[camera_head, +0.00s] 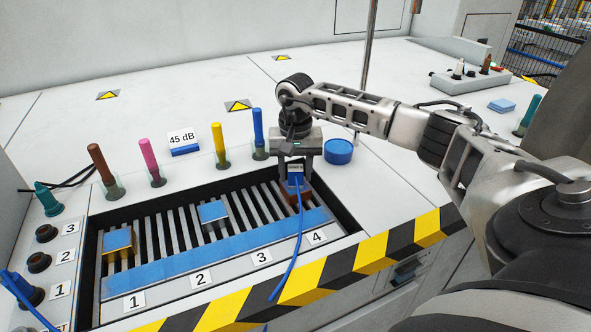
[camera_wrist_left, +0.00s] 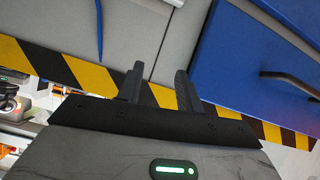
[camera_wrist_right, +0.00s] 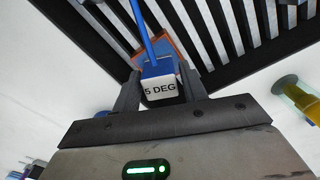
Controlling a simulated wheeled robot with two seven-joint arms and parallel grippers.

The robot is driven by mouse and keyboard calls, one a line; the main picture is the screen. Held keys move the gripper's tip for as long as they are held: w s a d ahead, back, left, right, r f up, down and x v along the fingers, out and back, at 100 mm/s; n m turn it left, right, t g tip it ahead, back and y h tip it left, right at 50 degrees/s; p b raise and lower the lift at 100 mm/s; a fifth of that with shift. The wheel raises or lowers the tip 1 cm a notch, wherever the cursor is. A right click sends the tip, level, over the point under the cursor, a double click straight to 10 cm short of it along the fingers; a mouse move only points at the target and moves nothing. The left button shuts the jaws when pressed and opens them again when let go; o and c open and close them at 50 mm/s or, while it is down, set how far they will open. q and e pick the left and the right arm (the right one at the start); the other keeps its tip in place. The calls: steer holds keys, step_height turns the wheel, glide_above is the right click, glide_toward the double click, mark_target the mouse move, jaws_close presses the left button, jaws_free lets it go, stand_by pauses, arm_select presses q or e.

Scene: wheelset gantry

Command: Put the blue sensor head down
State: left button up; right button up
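The blue sensor head (camera_head: 296,180) is between the fingers of my right gripper (camera_head: 295,172), over the rack near number 4. In the right wrist view the sensor head (camera_wrist_right: 160,86) has a white face reading "5 DEG", and a blue cable runs from it. A copper-brown block (camera_head: 297,195) lies directly beneath or behind it; I cannot tell whether they touch. The fingers of my right gripper (camera_wrist_right: 160,78) flank the head closely on both sides. My left gripper (camera_wrist_left: 159,80) is outside the head view; its fingers are apart and empty in the left wrist view.
The slatted rack (camera_head: 170,262) also holds a gold block (camera_head: 119,241) and a blue-topped block (camera_head: 213,212). Coloured pegs, including a yellow one (camera_head: 219,145) and a blue one (camera_head: 258,130), stand behind it. A round blue cap (camera_head: 338,151) sits right of the gripper.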

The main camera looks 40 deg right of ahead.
mark_target(296, 168)
steer(key=shift+o, duration=0.5)
steer(key=shift+r, duration=0.15)
steer(key=shift+r, duration=0.25)
step_height(296, 168, up, 12)
steer(key=shift+f+p, duration=0.2)
steer(key=shift+p, duration=0.25)
